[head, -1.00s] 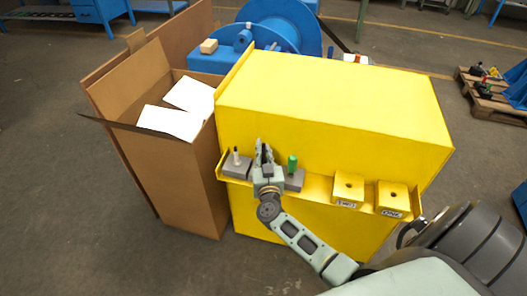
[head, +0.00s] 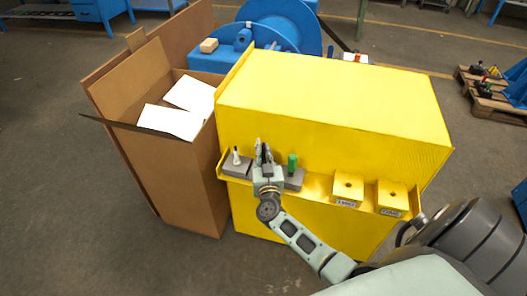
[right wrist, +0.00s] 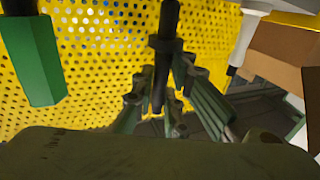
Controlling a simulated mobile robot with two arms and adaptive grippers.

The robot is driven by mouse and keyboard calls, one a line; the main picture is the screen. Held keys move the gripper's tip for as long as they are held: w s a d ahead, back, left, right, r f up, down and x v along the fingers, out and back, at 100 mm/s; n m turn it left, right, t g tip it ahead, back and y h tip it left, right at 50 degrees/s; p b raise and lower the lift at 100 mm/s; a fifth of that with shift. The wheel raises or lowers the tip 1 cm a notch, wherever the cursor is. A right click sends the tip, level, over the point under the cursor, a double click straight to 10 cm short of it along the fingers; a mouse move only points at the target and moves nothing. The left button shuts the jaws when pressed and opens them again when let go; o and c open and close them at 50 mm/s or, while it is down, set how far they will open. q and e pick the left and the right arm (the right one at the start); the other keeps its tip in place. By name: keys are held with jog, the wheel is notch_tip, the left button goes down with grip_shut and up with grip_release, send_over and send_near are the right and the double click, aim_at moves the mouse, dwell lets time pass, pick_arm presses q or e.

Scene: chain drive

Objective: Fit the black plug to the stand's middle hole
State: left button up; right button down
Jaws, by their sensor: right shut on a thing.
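My right gripper (head: 264,152) is at the yellow cabinet's front ledge, between the white plug (head: 237,157) and the green plug (head: 292,164). In the right wrist view my right gripper (right wrist: 165,88) is shut on the slim black plug (right wrist: 164,45). The green plug (right wrist: 33,55) hangs to its left there and the white plug (right wrist: 243,45) to its right, both apart from it. The grey stand (head: 236,170) shows at both sides of my gripper. Its middle hole is hidden, so I cannot tell whether the plug is in it. My left gripper is not in view.
Two yellow blocks with holes on top, a left one (head: 346,194) and a right one (head: 391,202), sit right of the stand. The yellow cabinet (head: 335,105) rises behind the ledge. An open cardboard box (head: 185,175) stands close on the left.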

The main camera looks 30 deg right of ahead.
aim_at(264, 160)
dwell(0.6)
jog(key=shift+f+b, duration=1.25)
jog(key=shift+f, duration=0.8)
jog(key=c, duration=1.7)
grip_release()
jog(key=v, duration=1.2)
jog(key=shift+f, duration=0.1)
